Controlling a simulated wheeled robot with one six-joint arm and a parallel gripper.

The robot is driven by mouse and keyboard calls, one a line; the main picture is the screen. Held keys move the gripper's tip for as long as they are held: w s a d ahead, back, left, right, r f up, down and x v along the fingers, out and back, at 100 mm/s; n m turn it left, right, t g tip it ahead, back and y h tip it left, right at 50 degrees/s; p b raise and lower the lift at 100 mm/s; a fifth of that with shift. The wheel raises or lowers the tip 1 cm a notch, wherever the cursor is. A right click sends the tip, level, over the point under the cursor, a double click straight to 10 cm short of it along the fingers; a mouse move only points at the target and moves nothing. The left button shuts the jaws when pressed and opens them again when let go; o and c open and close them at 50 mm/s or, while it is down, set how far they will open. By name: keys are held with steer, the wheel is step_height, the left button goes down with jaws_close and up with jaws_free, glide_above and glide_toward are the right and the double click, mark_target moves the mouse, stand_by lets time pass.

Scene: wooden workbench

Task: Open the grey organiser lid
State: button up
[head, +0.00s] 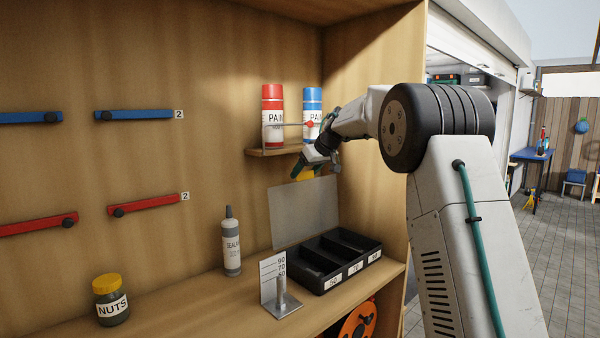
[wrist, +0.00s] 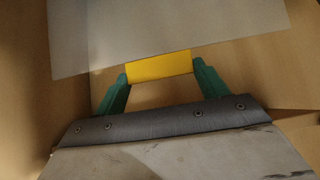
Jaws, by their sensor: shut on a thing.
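The grey organiser lid (head: 304,212) stands raised, close to upright, at the back of the black organiser (head: 318,290) in the head view. The organiser's compartments are exposed and look empty. The lid also shows in the wrist view (wrist: 165,35) as a pale translucent sheet. A yellow tab (wrist: 160,67) sits at the lid's edge. My gripper (wrist: 160,80) is shut on the yellow tab, with one green finger at each end of it. In the head view my gripper (head: 306,170) is at the lid's top edge, below the small shelf.
A small shelf (head: 275,150) with a red paint can (head: 272,105) and a blue one (head: 312,100) is just above my gripper. A sealant bottle (head: 231,250), a numbered upright gauge (head: 273,280) and a nuts jar (head: 110,300) stand on the bench. Bare bench lies between jar and bottle.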

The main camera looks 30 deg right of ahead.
steer(key=shift+d+r, duration=0.15)
steer(key=shift+r, duration=0.1)
steer(key=o, duration=1.4)
steer(key=shift+f, duration=0.1)
steer(key=v, duration=0.8)
steer(key=shift+f, duration=0.1)
